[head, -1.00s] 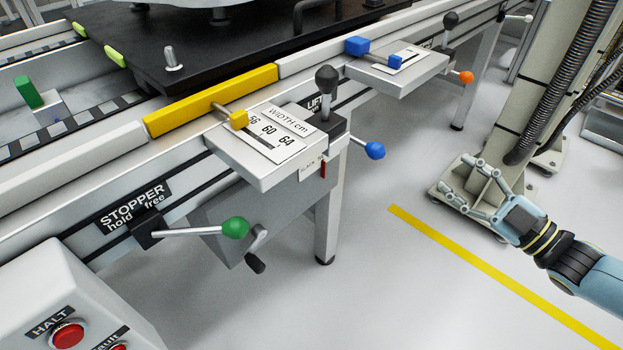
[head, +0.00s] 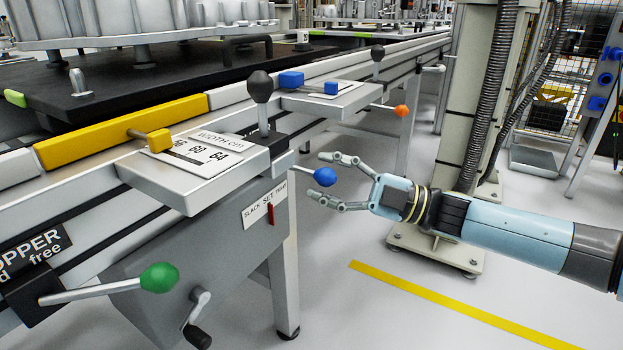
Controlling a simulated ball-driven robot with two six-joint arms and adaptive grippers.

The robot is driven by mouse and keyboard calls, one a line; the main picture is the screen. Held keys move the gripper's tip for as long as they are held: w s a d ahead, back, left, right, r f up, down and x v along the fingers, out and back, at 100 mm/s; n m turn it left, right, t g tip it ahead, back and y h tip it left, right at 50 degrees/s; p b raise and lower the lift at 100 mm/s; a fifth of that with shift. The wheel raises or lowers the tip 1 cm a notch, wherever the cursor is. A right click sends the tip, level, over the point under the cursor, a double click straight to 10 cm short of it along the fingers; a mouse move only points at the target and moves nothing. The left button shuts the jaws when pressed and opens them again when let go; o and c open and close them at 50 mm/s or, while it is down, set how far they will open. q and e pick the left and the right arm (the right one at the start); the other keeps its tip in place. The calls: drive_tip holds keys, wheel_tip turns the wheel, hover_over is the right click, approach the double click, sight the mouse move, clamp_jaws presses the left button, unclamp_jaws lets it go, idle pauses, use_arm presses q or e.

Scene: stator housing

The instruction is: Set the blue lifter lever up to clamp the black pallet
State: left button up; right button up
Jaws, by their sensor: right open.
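The blue lifter lever (head: 325,177) is a short rod with a blue knob, sticking out to the right from the conveyor's side below the black-knobbed lever. My right gripper (head: 320,177) is open, its fingers pointing left, one above and one below the blue knob in the picture. I cannot tell whether the fingers touch it. The black pallet (head: 180,78) lies on the conveyor at the upper left, carrying a large grey housing (head: 150,20). My left gripper is not in view.
A green-knobbed stopper lever (head: 158,277) and a dark crank handle (head: 197,337) stick out at the lower left. A black-knobbed lever (head: 261,88) stands upright beside the width scale (head: 195,152). An orange knob (head: 401,111) sits farther back. The floor at the right front is clear.

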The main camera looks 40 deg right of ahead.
sight(298, 169)
drive_tip(key=shift+x, duration=1.4)
clamp_jaws()
